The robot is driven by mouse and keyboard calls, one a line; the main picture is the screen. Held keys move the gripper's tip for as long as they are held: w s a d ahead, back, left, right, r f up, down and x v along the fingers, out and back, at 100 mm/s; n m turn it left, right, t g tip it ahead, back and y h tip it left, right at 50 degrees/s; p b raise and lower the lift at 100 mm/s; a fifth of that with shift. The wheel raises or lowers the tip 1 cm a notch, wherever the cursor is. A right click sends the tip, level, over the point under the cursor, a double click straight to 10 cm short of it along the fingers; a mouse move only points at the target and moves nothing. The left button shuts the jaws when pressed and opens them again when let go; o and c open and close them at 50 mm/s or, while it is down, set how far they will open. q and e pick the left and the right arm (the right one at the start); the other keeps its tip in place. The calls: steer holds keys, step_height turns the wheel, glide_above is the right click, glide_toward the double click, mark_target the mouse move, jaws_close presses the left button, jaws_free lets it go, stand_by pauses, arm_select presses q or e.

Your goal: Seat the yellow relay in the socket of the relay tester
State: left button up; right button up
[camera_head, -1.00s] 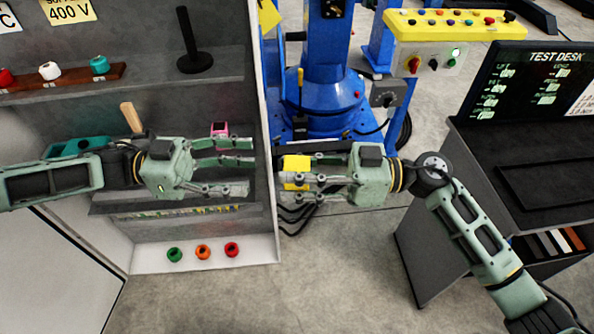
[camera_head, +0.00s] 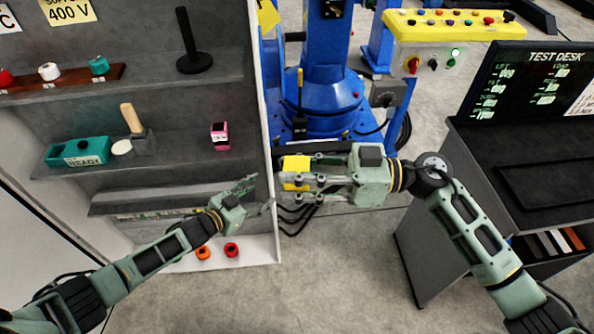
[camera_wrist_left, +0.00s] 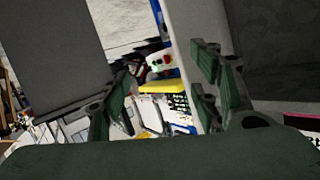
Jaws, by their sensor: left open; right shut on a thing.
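The yellow relay (camera_head: 294,172) is held between the fingers of my right gripper (camera_head: 302,181), in the middle of the head view in front of the cabinet's right edge. The fingers cover part of it. My left gripper (camera_head: 256,196) is open and empty, at the lower right of the cabinet, left of and a little below the relay. Its spread fingers also show in the left wrist view (camera_wrist_left: 168,98). A teal box labelled READY (camera_head: 80,152) sits on the middle shelf at left, possibly the relay tester. I cannot make out a socket on it.
A wooden-handled tool (camera_head: 131,120), a white round piece (camera_head: 121,147) and a pink block (camera_head: 220,136) are on the middle shelf (camera_head: 175,158). Orange (camera_head: 203,252) and red (camera_head: 232,249) rings lie at the cabinet bottom. The blue positioner (camera_head: 325,100) stands behind; the test desk (camera_head: 535,160) is right.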

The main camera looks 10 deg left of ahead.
arm_select(q)
steer(key=s+a+f+n+g+y, duration=0.2)
steer(key=s+a+f+y, duration=0.1)
steer(key=s+f, duration=0.85)
steer(key=s+a+f+n+g+y, duration=0.2)
steer(key=s+a+f+n+y, duration=0.1)
steer(key=s+f, duration=0.85)
steer(key=s+f+g+y, duration=0.1)
steer(key=s+f+g, duration=0.2)
steer(key=s, duration=1.1)
steer(key=s+d+f+n+g, duration=0.1)
steer(key=s+f+g, duration=0.3)
steer(key=s+f, duration=0.4)
steer(key=s, duration=0.7)
steer(key=shift+s+f+n+y, duration=0.15)
steer(key=shift+n+y, duration=0.15)
steer(key=shift+y, duration=0.1)
